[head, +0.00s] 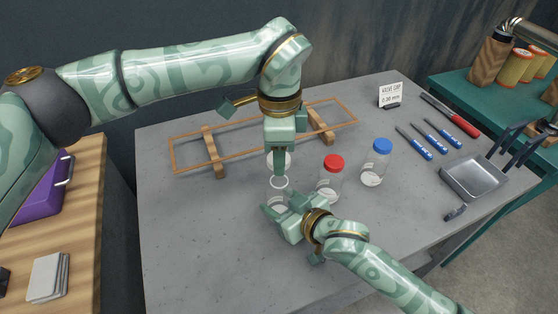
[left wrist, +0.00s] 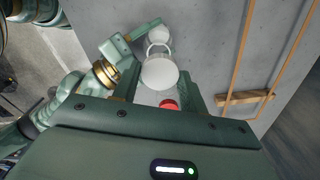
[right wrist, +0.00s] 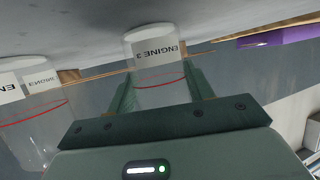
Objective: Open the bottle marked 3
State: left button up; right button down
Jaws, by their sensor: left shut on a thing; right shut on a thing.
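The bottle marked 3 (head: 278,194) is clear and upright over the table, its round mouth open at the top. Its label reads "ENGINE 3" in the right wrist view (right wrist: 157,52). My right gripper (head: 277,207) is shut on its body from the side and hides part of it. The white lid (head: 287,159) is off the bottle, a little above the mouth. My left gripper (head: 279,166) points down and is shut on the lid, which also shows between its fingers in the left wrist view (left wrist: 160,75).
A red-capped bottle (head: 331,180) and a blue-capped bottle (head: 376,163) stand close to the right. A wooden frame (head: 180,160) lies behind. Blue-handled tools (head: 414,143) and a metal tray (head: 475,178) are at the right. The table's front left is clear.

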jog(key=c, duration=0.5)
grip_release()
